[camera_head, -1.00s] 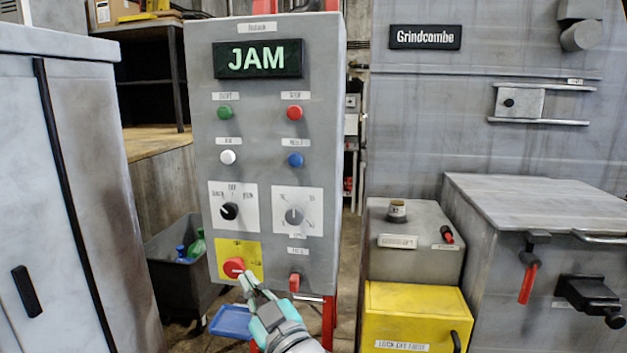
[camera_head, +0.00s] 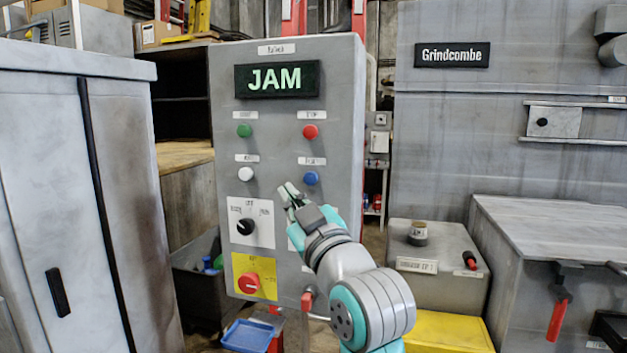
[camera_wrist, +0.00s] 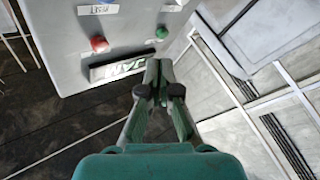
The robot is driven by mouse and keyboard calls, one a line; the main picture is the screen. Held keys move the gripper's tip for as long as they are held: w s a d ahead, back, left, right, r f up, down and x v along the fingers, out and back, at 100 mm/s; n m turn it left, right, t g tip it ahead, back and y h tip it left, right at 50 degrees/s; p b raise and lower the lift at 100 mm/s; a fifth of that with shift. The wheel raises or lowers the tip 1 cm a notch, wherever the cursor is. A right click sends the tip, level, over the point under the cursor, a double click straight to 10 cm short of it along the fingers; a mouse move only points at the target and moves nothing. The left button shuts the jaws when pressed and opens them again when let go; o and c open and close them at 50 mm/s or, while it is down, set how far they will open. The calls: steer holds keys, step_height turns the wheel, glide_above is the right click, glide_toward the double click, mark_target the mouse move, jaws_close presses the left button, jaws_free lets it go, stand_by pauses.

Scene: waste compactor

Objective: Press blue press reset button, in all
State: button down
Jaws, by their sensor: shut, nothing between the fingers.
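The blue button (camera_head: 311,178) sits on the grey control panel (camera_head: 345,110), below the red button (camera_head: 310,131) and right of the white button (camera_head: 246,174). My gripper (camera_head: 287,190) is shut and empty. In the head view its tips are just left of and slightly below the blue button; whether they touch the panel cannot be told. In the wrist view my shut fingers (camera_wrist: 158,85) overlap the edge of the panel by the display (camera_wrist: 125,68), with the red button (camera_wrist: 99,44) and green button (camera_wrist: 161,32) beyond. The blue button does not show there.
The display (camera_head: 277,79) reads JAM. A black selector knob (camera_head: 246,227) and a red knob on a yellow plate (camera_head: 249,283) are lower on the panel. My arm hides the grey dial area. A grey cabinet (camera_head: 120,200) stands left, a grey machine (camera_head: 440,140) right.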

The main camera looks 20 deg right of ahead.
mark_target(310, 178)
steer(key=w+d, duration=0.5)
steer(key=w, duration=0.2)
stand_by(0.6)
steer(key=shift+w+d, duration=0.1)
stand_by(1.3)
steer(key=shift+w+d, duration=0.2)
steer(key=shift+w, duration=0.1)
steer(key=shift+w+d, duration=0.35)
steer(key=shift+w, duration=0.05)
stand_by(0.9)
steer(key=shift+s+a, duration=0.1)
stand_by(0.3)
steer(key=shift+s+a, duration=0.45)
steer(key=shift+s, duration=0.2)
